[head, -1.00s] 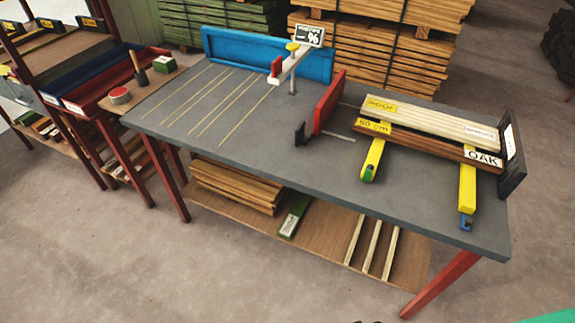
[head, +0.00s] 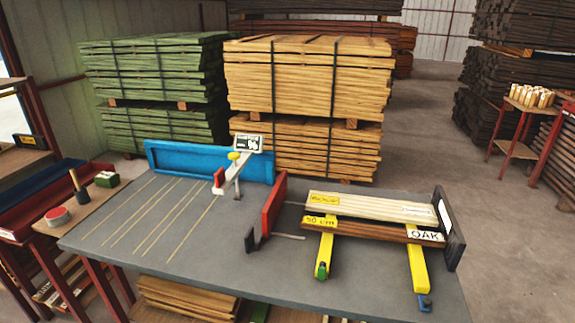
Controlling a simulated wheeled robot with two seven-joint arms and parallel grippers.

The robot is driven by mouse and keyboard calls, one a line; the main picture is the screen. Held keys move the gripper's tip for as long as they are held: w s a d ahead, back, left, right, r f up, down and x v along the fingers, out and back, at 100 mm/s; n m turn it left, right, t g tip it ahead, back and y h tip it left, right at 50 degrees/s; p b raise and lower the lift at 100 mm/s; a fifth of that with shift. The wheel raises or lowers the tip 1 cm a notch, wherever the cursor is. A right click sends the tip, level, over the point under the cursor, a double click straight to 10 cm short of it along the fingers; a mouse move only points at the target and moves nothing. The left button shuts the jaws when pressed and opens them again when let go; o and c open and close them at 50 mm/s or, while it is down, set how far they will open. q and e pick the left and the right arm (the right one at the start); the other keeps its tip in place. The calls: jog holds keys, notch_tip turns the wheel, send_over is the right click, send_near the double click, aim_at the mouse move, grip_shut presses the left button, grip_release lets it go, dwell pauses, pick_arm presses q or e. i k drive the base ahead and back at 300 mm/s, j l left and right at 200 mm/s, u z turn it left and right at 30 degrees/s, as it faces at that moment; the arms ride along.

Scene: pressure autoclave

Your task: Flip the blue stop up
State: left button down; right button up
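A small blue stop (head: 425,303) sits at the near end of the right yellow bar (head: 417,268), at the front right of the grey bench (head: 190,262). It appears to hang low at the bar's end; its exact pose is too small to tell. The left yellow bar (head: 325,252) has a green piece (head: 321,271) at its near end. A pale board (head: 370,208) and a brown board labelled OAK (head: 375,230) lie across both bars. Neither of my grippers is in view.
A black end plate (head: 450,229) stands right of the boards, and a red plate (head: 273,205) stands to their left. A blue fence (head: 206,160) lines the bench's back. The bench's lined left part is clear. Timber stacks (head: 305,75) stand behind.

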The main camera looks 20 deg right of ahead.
aim_at(425, 303)
jog(key=z, duration=1.35)
